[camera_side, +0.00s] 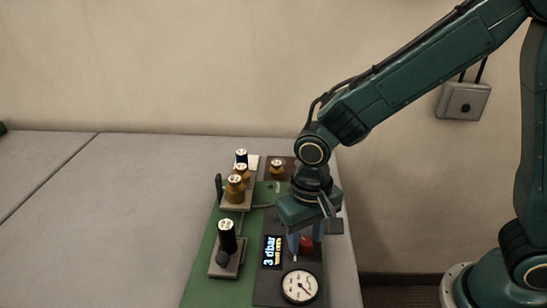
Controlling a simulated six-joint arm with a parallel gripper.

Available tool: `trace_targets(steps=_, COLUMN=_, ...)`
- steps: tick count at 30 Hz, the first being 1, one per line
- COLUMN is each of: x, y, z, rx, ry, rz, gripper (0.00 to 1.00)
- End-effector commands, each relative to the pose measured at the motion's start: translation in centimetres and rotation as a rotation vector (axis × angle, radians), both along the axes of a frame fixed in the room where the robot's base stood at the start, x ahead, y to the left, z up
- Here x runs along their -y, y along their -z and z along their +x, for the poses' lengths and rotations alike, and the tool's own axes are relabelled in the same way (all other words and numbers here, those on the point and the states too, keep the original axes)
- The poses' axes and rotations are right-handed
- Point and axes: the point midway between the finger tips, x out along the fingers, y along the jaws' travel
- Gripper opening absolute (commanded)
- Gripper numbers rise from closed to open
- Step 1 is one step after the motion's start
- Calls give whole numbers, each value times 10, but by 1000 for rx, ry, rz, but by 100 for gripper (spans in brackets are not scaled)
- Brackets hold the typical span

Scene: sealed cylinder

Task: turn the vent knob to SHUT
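A small red knob (306,244) stands on the dark panel (273,284), just above the round gauge in the picture. I cannot read a label on it or its turn position. My gripper (305,242) points down over this knob. Its bluish fingers are apart, one on each side of the red knob, with a small gap seeming to show at the left finger. Contact cannot be made out. The display (272,251) beside the knob reads 3 dbar, with a smaller yellow line that is hard to read. The dial gauge (299,286) has a white face and a needle.
A green mat (200,285) lies left of the panel. On it stand brass weights (235,189) and a black-bodied cylinder (227,237) on a grey plate. Another brass piece (277,168) is at the back. The grey table (110,220) is clear on the left.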

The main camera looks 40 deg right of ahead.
Motion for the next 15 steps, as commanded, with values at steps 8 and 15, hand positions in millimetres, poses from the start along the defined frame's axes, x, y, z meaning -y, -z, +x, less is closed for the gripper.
trace_targets(steps=8, x=0, y=0, z=0, rx=0, ry=0, rz=0, gripper=2)
trace_targets(steps=15, x=0, y=0, z=0, rx=0, ry=-25, rz=0, gripper=2)
